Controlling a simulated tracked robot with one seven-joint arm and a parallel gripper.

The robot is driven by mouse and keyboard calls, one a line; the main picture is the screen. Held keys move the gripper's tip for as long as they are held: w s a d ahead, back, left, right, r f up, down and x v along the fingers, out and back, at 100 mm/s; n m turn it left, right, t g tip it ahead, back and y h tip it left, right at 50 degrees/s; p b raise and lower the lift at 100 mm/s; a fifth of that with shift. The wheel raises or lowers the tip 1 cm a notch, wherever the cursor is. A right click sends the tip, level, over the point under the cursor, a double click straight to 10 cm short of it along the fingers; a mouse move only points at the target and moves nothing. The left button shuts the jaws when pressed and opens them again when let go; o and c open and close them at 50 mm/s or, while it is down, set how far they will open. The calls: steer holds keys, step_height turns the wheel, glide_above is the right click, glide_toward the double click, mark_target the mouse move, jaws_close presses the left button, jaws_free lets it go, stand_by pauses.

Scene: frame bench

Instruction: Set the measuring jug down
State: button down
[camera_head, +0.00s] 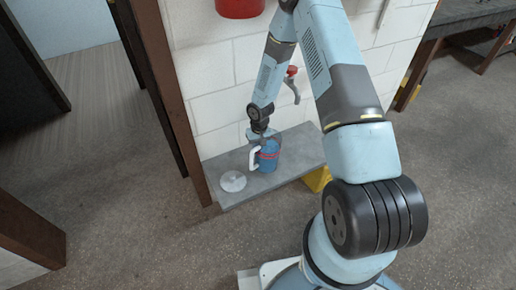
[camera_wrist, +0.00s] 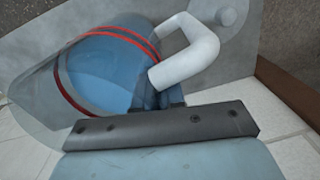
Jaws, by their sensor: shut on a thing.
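The measuring jug (camera_head: 269,158) is a see-through vessel with blue inside, red bands and a white handle. It is over the grey bench top (camera_head: 215,172), near its middle. I cannot tell whether its base touches the bench. In the wrist view the jug (camera_wrist: 100,75) fills the upper left, with its white handle (camera_wrist: 190,55) to the right. My gripper (camera_head: 262,133) reaches it from above and is shut on the jug; in the wrist view its fingertips (camera_wrist: 172,97) are at the handle's lower end, largely hidden behind the dark bar of my gripper.
A pale round disc (camera_head: 233,181) with a knob lies on the bench's left end, left of the jug. A white block wall (camera_head: 215,70) stands behind, with a red tap-like fitting (camera_head: 291,82). A brown post (camera_head: 170,85) borders the left. A yellow thing (camera_head: 317,179) is under the right end.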

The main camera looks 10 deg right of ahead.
steer(key=shift+w+f, duration=0.2)
steer(key=shift+f, duration=0.1)
steer(key=shift+s+f, duration=0.1)
steer(key=shift+f, duration=1.3)
steer(key=c, duration=0.9)
jaws_free()
